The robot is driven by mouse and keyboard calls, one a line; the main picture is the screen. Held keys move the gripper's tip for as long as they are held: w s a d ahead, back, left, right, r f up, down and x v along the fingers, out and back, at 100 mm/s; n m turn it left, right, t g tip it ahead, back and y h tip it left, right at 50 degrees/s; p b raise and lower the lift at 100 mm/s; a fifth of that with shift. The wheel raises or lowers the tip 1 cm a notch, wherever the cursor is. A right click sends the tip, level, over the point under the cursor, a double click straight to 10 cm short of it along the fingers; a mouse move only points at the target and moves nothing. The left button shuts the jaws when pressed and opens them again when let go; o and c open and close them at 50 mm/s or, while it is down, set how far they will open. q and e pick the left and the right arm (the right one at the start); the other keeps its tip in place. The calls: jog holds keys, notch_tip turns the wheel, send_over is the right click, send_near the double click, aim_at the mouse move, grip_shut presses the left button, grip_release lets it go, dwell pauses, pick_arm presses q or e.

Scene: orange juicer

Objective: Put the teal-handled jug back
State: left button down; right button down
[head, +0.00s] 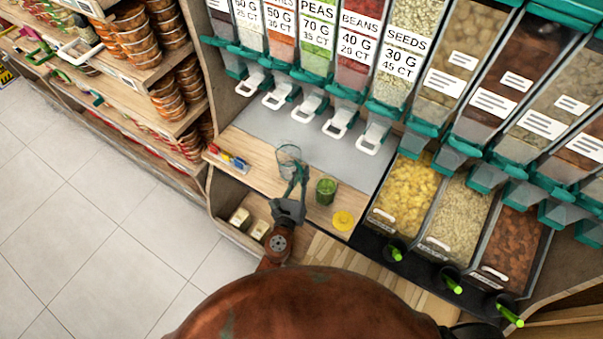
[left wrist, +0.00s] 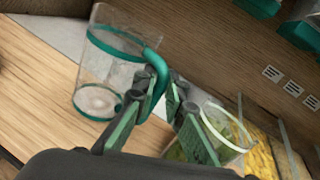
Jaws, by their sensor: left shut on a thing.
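The clear jug (head: 288,160) with teal bands and a teal handle is over the wooden counter in front of the dispensers. It also shows in the left wrist view (left wrist: 104,72), where it looks empty. My left gripper (head: 294,190) is at its near side, shut on the teal handle (left wrist: 158,72). I cannot tell whether the jug's base touches the counter. My right gripper is not in view.
A glass of green contents (head: 326,190) stands close to the right of my left gripper. Small coloured items (head: 228,158) lie at the left. White-handled dispensers (head: 310,106) overhang the grey panel (head: 300,135).

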pick_arm(q)
jog(key=shift+f, duration=0.2)
jog(key=c, duration=2)
grip_release()
